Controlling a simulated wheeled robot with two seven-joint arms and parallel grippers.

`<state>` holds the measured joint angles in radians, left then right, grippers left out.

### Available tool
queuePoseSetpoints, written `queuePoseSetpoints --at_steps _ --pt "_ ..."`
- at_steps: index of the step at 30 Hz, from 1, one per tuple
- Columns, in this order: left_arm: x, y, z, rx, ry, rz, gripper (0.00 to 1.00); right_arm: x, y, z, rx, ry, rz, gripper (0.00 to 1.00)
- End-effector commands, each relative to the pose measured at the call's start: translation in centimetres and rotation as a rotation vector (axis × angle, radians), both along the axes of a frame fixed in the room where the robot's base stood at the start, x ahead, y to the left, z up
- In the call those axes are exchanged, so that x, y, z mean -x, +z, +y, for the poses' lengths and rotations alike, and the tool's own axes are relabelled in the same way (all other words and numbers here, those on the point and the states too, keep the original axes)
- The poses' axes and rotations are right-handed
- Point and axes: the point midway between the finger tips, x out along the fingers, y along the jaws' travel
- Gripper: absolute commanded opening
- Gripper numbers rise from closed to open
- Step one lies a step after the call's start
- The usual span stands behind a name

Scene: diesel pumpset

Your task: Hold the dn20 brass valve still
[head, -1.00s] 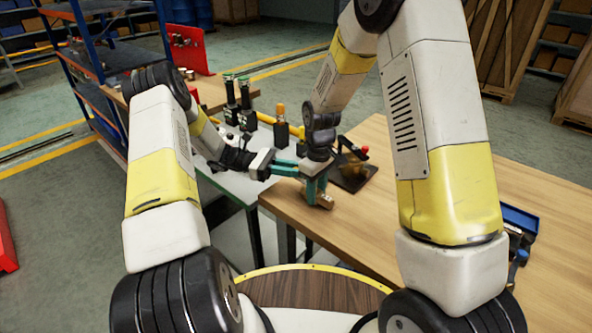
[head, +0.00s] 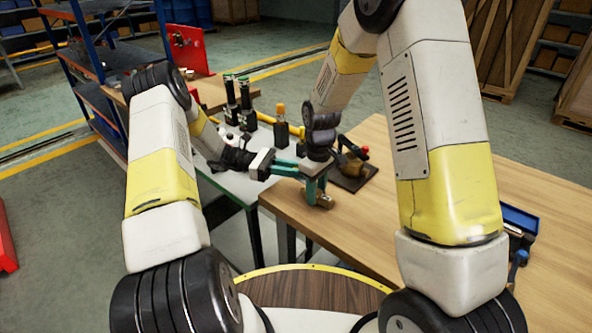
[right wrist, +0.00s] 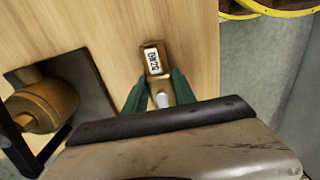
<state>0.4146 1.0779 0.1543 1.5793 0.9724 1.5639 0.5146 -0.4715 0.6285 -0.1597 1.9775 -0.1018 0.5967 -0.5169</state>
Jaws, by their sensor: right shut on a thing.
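The DN20 brass valve (right wrist: 153,60) shows in the right wrist view, with a white "DN20" label on its top face. My right gripper (right wrist: 163,88) is shut on it, with a teal finger on each side. In the head view my right gripper (head: 316,190) points down over the wooden table, and part of the valve (head: 326,200) shows at its fingertips. Whether the valve touches the tabletop is not clear. My left gripper (head: 287,168) reaches in from the left, its teal fingers apart, close beside the right one. Its tips are partly hidden.
A dark plate with a brass part (right wrist: 47,106) and a red-tipped clamp (head: 364,152) sits just behind the right gripper. Black tools and an orange-capped bottle (head: 281,125) stand on the pale table. A blue bin (head: 520,217) is at right. The wooden table (head: 360,225) has free room in front.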

Motion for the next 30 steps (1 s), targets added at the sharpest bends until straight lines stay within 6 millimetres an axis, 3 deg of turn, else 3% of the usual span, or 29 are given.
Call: queuePoseSetpoints --at_steps 14,30 --pt "0.8 0.1 0.6 0.002 0.138 0.001 0.0 0.0 0.0 0.0 0.0 0.0 0.001 0.0" --pt "4.0 0.1 1.3 0.006 0.617 0.006 0.0 0.0 0.0 0.0 0.001 -0.001 0.001 0.0"
